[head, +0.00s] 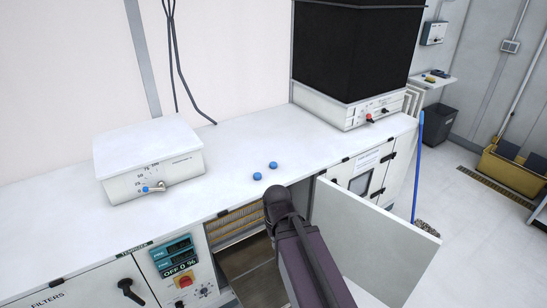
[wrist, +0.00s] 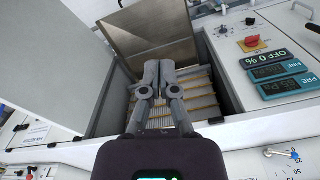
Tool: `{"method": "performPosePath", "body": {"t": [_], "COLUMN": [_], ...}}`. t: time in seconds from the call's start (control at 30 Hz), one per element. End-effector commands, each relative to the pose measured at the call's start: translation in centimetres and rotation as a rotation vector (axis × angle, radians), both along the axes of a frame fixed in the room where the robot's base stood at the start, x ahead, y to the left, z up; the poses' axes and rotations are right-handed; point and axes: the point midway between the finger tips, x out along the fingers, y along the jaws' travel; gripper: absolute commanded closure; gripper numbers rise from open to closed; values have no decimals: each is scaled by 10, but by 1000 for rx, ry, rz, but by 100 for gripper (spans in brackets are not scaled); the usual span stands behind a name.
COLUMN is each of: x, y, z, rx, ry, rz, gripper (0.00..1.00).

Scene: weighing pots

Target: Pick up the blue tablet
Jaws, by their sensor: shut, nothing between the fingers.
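Two small round blue tablets (head: 257,176) lie close together on the white worktop (head: 225,170) in the head view, one a little farther back and right (head: 273,165). I cannot tell which one the task means. In the wrist view, neither tablet shows. My gripper (wrist: 158,64) is shut and empty in the wrist view, over the open compartment below the worktop. In the head view, my arm stands in front of the worktop, near the tablets, and hides the fingers.
An open cabinet door (head: 372,235) juts out right of my arm. The compartment holds yellow-edged slats (wrist: 200,95). A white box with a dial (head: 148,160) stands left on the worktop, a dark-topped machine (head: 350,50) at the back right. The worktop around the tablets is clear.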

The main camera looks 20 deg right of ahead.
Motion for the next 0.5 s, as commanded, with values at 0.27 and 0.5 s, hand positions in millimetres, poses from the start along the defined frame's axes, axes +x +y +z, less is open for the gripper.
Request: {"method": "performPosePath", "body": {"t": [0.27,0.5], "x": [0,0], "y": [0,0], "z": [30,30], "rx": [0,0], "ry": [0,0], "rz": [0,0], "gripper": [100,100]}}
